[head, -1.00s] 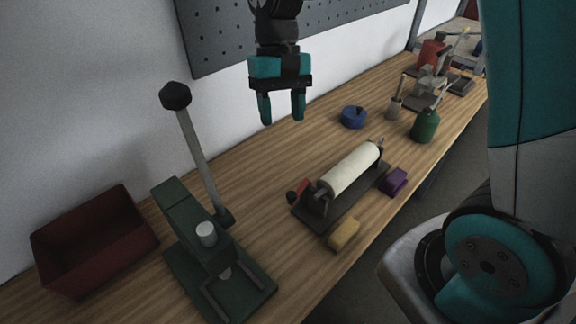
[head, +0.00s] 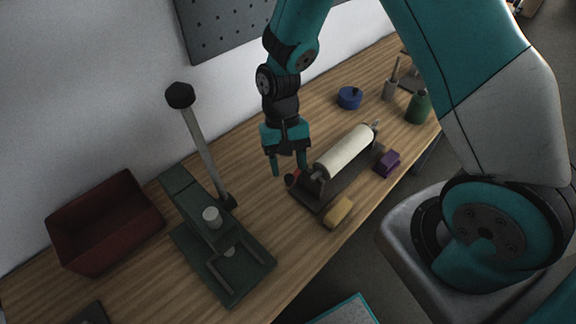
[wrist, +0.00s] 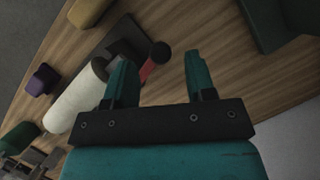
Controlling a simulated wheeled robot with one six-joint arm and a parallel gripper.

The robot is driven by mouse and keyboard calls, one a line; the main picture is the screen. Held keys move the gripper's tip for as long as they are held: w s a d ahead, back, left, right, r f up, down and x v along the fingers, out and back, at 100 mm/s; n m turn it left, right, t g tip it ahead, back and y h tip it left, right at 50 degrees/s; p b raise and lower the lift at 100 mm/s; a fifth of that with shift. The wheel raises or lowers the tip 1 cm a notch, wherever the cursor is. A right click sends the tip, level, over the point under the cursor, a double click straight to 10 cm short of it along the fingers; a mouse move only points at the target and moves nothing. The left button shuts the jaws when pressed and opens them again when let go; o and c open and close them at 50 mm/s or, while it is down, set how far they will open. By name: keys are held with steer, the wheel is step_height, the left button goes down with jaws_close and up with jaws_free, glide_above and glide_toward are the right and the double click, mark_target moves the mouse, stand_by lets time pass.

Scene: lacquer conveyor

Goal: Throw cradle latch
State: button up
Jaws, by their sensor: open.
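The cradle (head: 318,203) is a dark base holding a cream roller (head: 345,151) on the bench. Its latch (head: 293,179) is a short red lever with a black knob at the near left end. In the wrist view the latch (wrist: 148,70) lies close beside the left finger, with its knob (wrist: 160,52) between the two fingers in the picture. My gripper (head: 290,168) points down, open and empty, above the latch end of the cradle. In the head view the fingers partly overlap the latch, and I cannot tell whether they touch it.
A green lever press (head: 205,225) stands left of the cradle, with a red bin (head: 105,222) beyond it. A yellow block (head: 338,212) and a purple block (head: 387,163) lie by the cradle. A blue round container (head: 349,97) sits behind. Bare bench lies between press and cradle.

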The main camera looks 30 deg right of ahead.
steer(key=shift+x, duration=1.05)
jaws_close()
